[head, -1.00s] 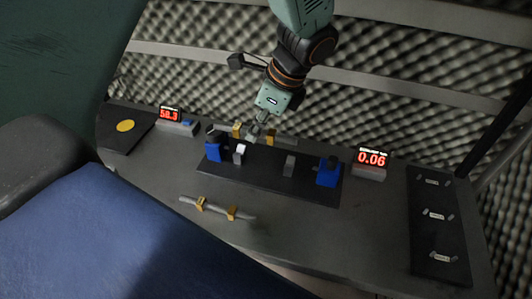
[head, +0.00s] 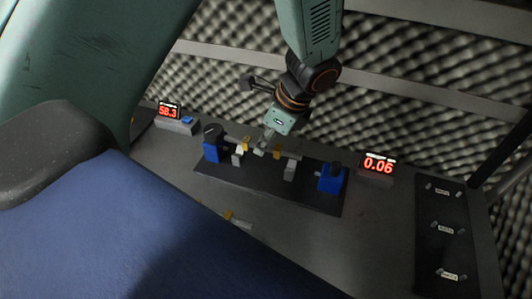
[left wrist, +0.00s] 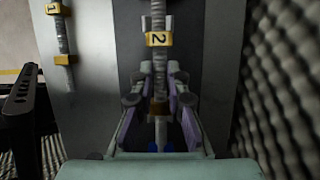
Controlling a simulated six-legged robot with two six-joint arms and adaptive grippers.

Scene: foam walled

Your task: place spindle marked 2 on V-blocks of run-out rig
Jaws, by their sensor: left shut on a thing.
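My left gripper (head: 263,147) is shut on the spindle marked 2, a long grey shaft with yellow tags (head: 277,153). The "2" tag (left wrist: 158,40) is readable in the left wrist view, where the left gripper's fingers (left wrist: 157,92) clasp the shaft. In the head view the spindle appears just behind and above the run-out rig, near its two grey V-blocks (head: 237,159) (head: 290,171). I cannot tell whether it touches them. The rig has a black base plate (head: 262,187) with blue end units (head: 331,179) (head: 212,148). My right gripper is not in view.
The spindle marked 1 (left wrist: 62,35) lies on the table in front of the rig, mostly hidden in the head view. Red displays read 58.3 (head: 168,111) and 0.06 (head: 378,164). A dark labelled board (head: 443,252) is at right. Foam walls (head: 420,80) close the back.

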